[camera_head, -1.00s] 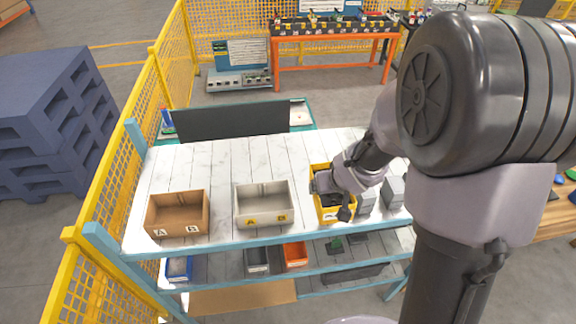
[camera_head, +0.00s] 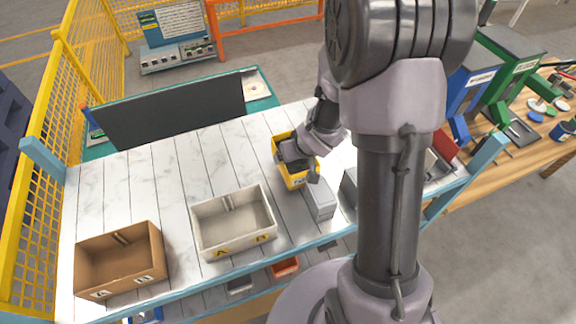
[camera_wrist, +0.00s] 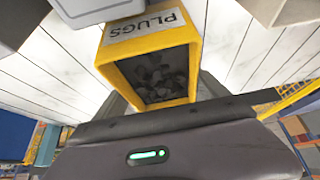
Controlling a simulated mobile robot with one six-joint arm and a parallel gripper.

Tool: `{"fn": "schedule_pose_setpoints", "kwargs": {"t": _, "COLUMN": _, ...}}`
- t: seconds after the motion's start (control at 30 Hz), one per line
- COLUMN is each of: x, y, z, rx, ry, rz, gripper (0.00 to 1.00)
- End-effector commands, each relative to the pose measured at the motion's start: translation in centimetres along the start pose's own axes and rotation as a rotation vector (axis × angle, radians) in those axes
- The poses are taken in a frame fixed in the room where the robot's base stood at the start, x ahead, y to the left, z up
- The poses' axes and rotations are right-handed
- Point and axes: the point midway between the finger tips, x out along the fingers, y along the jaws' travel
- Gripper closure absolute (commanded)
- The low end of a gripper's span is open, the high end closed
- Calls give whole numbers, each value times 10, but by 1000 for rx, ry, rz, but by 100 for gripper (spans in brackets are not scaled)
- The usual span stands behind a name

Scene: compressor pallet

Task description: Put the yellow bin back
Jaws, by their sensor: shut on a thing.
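The yellow bin (camera_head: 294,181) is on or just above the white plank top of the blue-framed rack, right of the middle in the head view; I cannot tell whether it touches the planks. In the wrist view the yellow bin (camera_wrist: 152,62) fills the upper middle, with a "PLUGS" label and small dark-grey parts inside. My gripper (camera_head: 298,156) is shut on the bin and hides part of it.
A beige bin (camera_head: 213,241) and a brown bin (camera_head: 97,287) stand to the left. A grey box (camera_head: 319,201) is close to the yellow bin's front right, and another grey box (camera_head: 349,187) stands farther right. A dark panel (camera_head: 170,112) rises behind. Planks left of the yellow bin are clear.

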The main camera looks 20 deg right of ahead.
Motion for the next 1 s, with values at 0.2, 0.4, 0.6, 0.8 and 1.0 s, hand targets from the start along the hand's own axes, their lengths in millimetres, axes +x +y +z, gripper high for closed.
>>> {"fn": "schedule_pose_setpoints", "kwargs": {"t": 0.2, "x": 22, "y": 0, "z": 13, "rx": 0, "ry": 0, "rz": 0, "gripper": 84}}
{"fn": "schedule_pose_setpoints", "kwargs": {"t": 0.4, "x": 22, "y": 0, "z": 12, "rx": 0, "ry": 0, "rz": 0, "gripper": 84}}
{"fn": "schedule_pose_setpoints", "kwargs": {"t": 0.6, "x": 24, "y": 0, "z": 14, "rx": 0, "ry": -1, "rz": 0, "gripper": 0}}
{"fn": "schedule_pose_setpoints", "kwargs": {"t": 0.8, "x": 22, "y": 0, "z": 13, "rx": 0, "ry": -1, "rz": 0, "gripper": 0}}
{"fn": "schedule_pose_setpoints", "kwargs": {"t": 1.0, "x": -20, "y": 0, "z": 8, "rx": 0, "ry": 2, "rz": 1, "gripper": 0}}
